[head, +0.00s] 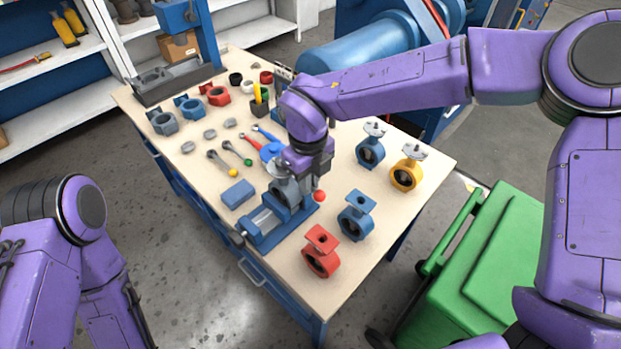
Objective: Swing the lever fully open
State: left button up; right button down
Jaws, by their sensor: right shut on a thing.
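A grey butterfly valve (284,190) sits in the blue vise (267,224) near the front of the workbench. My right gripper (312,178) points down at the valve's upper right side. It is shut on the valve's lever, whose red knob (319,196) shows just below the gripper. Most of the lever and the top of the valve are hidden by the gripper and wrist, so the lever's angle is hard to tell. My left arm is at the lower left, off the bench, and its gripper is out of view.
Loose valve bodies stand right of the vise: red (321,252), blue (356,215), yellow (406,174) and another blue one (370,152). A blue block (238,194) and several tools lie to the left. A green bin (480,265) stands beside the bench (300,285).

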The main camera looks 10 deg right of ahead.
jog(key=w+a+m+b, duration=0.2)
jog(key=a+m+b, duration=0.2)
jog(key=m, duration=0.6)
jog(key=w+a+m+b, duration=0.2)
jog(key=a+m+b, duration=0.3)
jog(key=a+m, duration=0.4)
jog(key=shift+w+a+m, duration=0.15)
jog(key=shift+w+m, duration=0.1)
jog(key=shift+m, duration=0.25)
jog(key=c, duration=1.1)
grip_release()
